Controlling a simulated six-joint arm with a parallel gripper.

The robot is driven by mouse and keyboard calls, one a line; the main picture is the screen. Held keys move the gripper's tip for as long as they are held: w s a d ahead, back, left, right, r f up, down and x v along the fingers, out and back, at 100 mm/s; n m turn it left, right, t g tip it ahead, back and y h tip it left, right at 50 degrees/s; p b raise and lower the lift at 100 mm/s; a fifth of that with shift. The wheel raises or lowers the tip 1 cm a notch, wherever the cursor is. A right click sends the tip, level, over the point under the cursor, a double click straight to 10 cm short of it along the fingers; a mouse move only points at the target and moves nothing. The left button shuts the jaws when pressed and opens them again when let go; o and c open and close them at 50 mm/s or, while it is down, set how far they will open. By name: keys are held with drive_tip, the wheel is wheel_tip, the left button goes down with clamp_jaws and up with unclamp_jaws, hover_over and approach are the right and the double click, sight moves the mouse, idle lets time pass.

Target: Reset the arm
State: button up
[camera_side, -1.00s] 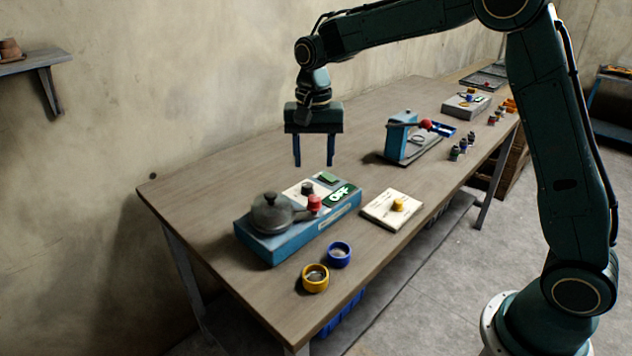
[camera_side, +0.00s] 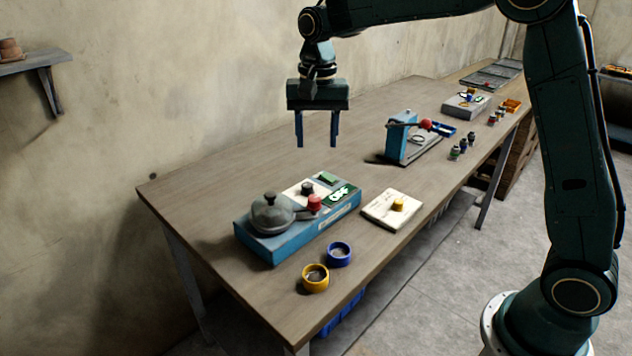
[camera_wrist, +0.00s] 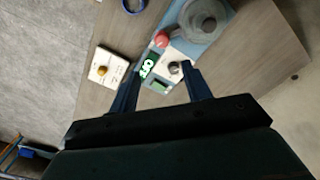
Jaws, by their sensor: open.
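My gripper (camera_side: 317,144) is open and empty in the side view, its two blue fingers pointing down. It hangs in the air above the table, above and behind the blue machine (camera_side: 290,243) with its grey round lidded drum (camera_side: 270,214), red knob (camera_side: 315,203), black knob (camera_side: 307,188) and lit green display (camera_side: 339,195). In the wrist view my gripper (camera_wrist: 163,80) shows both fingers spread apart.
A cream plate with a yellow knob (camera_side: 392,212), a blue ring (camera_side: 339,254) and a yellow ring (camera_side: 315,279) lie near the table's front edge. A blue press-like device (camera_side: 403,139) stands farther back, with several small bottles (camera_side: 462,148) beside it. The table's left end (camera_side: 180,190) is clear.

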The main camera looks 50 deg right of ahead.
drive_tip(key=s+d+r+n+t, duration=0.1)
drive_tip(key=s+r+n+t, duration=0.35)
drive_tip(key=s, duration=1.05)
drive_tip(key=s+f+n, duration=0.1)
drive_tip(key=s+n, duration=0.3)
drive_tip(key=s, duration=1)
drive_tip(key=shift+s+d+f+t, duration=0.25)
drive_tip(key=shift+d+f+t, duration=0.1)
drive_tip(key=shift+t, duration=0.1)
drive_tip(key=shift+n, duration=0.25)
